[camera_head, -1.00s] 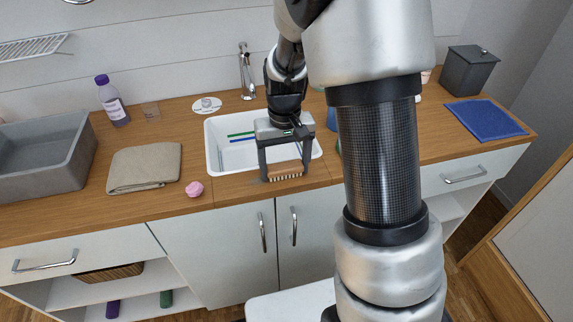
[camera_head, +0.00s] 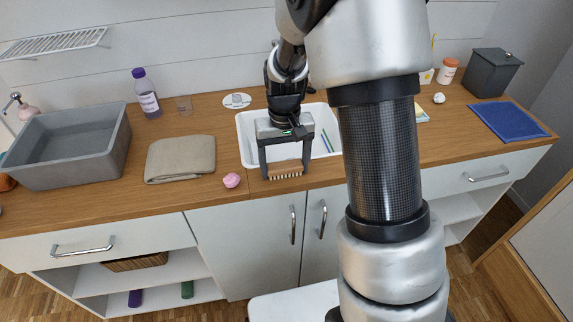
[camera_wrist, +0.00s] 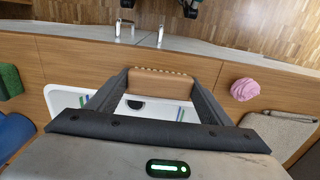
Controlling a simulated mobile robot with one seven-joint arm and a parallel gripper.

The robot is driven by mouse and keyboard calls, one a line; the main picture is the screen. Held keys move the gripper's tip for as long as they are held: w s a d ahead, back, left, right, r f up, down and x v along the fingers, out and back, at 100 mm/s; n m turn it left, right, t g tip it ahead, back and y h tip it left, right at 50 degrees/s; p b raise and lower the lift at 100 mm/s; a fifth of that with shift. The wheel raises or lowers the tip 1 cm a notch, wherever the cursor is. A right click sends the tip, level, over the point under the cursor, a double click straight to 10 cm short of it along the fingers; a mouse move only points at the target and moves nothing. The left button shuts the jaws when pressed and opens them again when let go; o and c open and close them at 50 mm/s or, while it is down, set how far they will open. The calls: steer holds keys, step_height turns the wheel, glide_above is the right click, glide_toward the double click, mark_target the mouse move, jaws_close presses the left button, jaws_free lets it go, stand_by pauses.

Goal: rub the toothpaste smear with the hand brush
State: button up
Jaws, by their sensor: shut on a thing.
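My gripper (camera_head: 285,170) is shut on the hand brush (camera_head: 285,168), a wooden block with pale bristles. In the head view it hangs at the front rim of the white sink (camera_head: 243,140), bristles downward. Whether the bristles touch the counter I cannot tell. In the wrist view the brush (camera_wrist: 160,85) sits between the two fingers of my gripper (camera_wrist: 162,88), with the sink (camera_wrist: 60,98) below it. I cannot make out the toothpaste smear; the brush, gripper or arm may hide it.
A pink ball-like thing (camera_head: 231,180) lies just left of the brush, with a folded beige towel (camera_head: 180,158) beyond it. A grey tub (camera_head: 68,145), purple-capped bottle (camera_head: 146,95), blue mat (camera_head: 508,121) and dark bin (camera_head: 491,73) stand on the wooden counter (camera_head: 440,150). Drawers are below.

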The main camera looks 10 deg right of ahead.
steer(key=shift+a, duration=0.4)
step_height(320, 180, up, 4)
steer(key=shift+d+f+p, duration=0.1)
steer(key=shift+f+p, duration=0.05)
steer(key=shift+p, duration=1)
steer(key=shift+r+p, duration=1.75)
steer(key=shift+r, duration=0.55)
